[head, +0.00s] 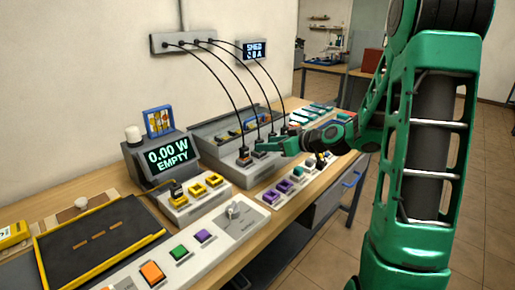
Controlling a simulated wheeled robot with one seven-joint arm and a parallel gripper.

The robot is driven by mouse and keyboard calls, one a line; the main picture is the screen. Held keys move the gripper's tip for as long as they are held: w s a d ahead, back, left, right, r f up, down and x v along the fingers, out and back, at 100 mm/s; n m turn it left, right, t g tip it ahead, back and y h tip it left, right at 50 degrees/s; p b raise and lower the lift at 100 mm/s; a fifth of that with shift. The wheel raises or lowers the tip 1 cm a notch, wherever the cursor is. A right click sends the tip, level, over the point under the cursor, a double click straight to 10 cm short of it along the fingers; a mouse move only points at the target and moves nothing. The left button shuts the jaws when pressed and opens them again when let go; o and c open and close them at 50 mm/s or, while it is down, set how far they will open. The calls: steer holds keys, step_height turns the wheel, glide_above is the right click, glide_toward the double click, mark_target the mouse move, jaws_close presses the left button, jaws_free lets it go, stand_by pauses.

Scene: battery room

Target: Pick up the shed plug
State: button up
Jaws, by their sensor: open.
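Several black cables run from a grey wall box (183,42) down to plugs in a grey socket panel (238,178) on the bench. One plug (244,156) stands at the left of the row. I cannot tell from the picture which one is the shed plug. A wall display (252,50) reads "SHED" above a small current reading. My gripper (288,146) is open at the right part of the panel, close to the plugs. Its fingers are small in the head view and partly overlap the plugs behind, so I cannot tell whether it touches one.
A display (167,155) reads "0.00 W EMPTY". A panel with yellow blocks (195,192), a black tray with a yellow rim (45,262) and a long button panel (215,240) fill the bench front. The hanging cables cross the space above the panel. Open floor (315,235) lies right of the bench.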

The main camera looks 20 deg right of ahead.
steer(key=x, duration=0.5)
steer(key=shift+a, duration=0.2)
steer(key=c, duration=1.1)
